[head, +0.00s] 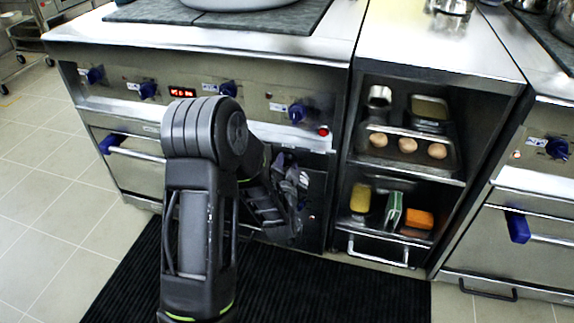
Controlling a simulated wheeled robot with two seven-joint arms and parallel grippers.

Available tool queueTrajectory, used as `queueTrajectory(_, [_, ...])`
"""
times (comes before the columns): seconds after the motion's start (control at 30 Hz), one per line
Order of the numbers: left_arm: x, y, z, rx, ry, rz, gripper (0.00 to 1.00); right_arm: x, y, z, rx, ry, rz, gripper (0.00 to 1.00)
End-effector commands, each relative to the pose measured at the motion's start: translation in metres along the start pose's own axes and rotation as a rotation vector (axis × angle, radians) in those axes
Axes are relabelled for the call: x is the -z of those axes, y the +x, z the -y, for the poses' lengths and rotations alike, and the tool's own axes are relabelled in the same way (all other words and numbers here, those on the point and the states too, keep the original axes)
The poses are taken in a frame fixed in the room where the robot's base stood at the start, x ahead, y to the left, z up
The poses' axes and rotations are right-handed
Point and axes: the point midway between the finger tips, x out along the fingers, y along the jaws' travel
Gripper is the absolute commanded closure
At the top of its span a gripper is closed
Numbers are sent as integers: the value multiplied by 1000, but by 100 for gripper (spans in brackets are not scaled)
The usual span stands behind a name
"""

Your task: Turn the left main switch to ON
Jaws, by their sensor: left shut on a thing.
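My left arm comes up from the bottom and bends over toward the left stove's front. My left gripper (291,180) is at the dark lower panel (316,184) at the right end of that stove, below the knob row. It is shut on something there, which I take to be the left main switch. The jaws hide the switch, so its setting cannot be read. My right gripper is out of view.
Above are blue knobs (297,113), a lit red display (182,92) and a red light (323,131). An oven handle (135,152) sticks out at left. Right is an open shelf unit (487,122) with eggs (407,145) and sponges. A black mat (350,298) covers the floor.

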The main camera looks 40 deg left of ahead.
Motion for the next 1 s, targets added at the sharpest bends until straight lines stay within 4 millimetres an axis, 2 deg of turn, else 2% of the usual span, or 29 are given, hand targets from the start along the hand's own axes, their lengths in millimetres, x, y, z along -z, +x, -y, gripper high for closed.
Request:
queueTrajectory(0.5, [-4, -1, -1, -2, 5, 9, 100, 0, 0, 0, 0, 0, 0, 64])
queueTrajectory(0.53, [-4, -1, -1, -2, 5, 9, 64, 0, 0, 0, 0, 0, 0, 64])
queueTrajectory(0.6, [-4, -1, -1, -2, 5, 8, 59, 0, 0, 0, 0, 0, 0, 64])
queueTrajectory(0.87, [-2, -1, 0, 0, 4, 3, 58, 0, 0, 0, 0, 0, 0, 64])
queueTrajectory(1.0, [0, -7, 0, 0, 4, 2, 58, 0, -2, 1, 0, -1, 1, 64])
